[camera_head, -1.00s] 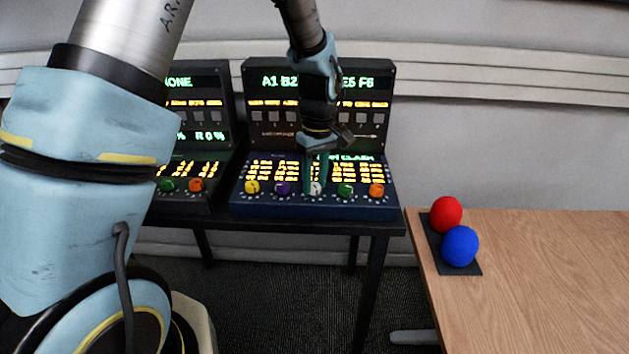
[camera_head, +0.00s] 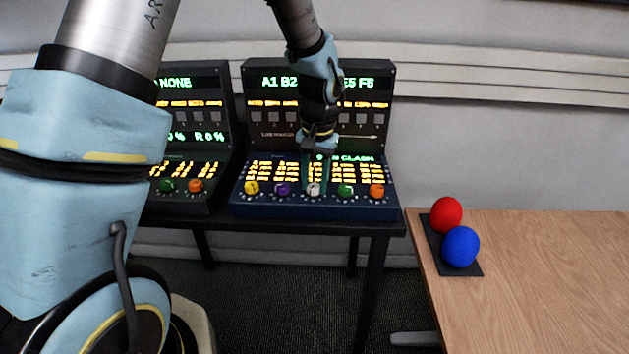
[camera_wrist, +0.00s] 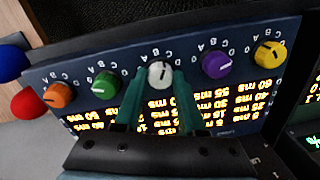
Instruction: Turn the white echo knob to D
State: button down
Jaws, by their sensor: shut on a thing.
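The white echo knob (camera_head: 314,189) is the middle one in the row on the front of the right-hand console (camera_head: 300,211). In the wrist view the white knob (camera_wrist: 160,74) sits between the two green fingertips of my gripper (camera_wrist: 157,84), which are shut on it. The wrist view is upside down relative to the console's lettering. The white knob's dark pointer line shows on its face, but the exact letter it points to is too small to tell. In the head view my gripper (camera_head: 314,180) reaches down onto the knob from above.
Yellow (camera_head: 252,187), purple (camera_head: 283,189), green (camera_head: 346,190) and orange (camera_head: 376,190) knobs flank the white one. A second console (camera_head: 185,195) stands at left. A red ball (camera_head: 446,214) and blue ball (camera_head: 460,246) rest on the wooden table (camera_head: 550,290) at right.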

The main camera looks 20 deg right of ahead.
aim_at(315, 187)
jog(key=m, duration=0.4)
jog(key=shift+m, duration=0.3)
jog(key=m+p, duration=0.1)
jog(key=m, duration=0.3)
jog(key=shift+m+p, duration=0.3)
jog(key=c, duration=0.5)
grip_release()
notch_tip(315, 187, up, 11)
jog(key=b, duration=0.2)
jog(key=shift+s, duration=0.3)
jog(key=shift+a+f, duration=0.1)
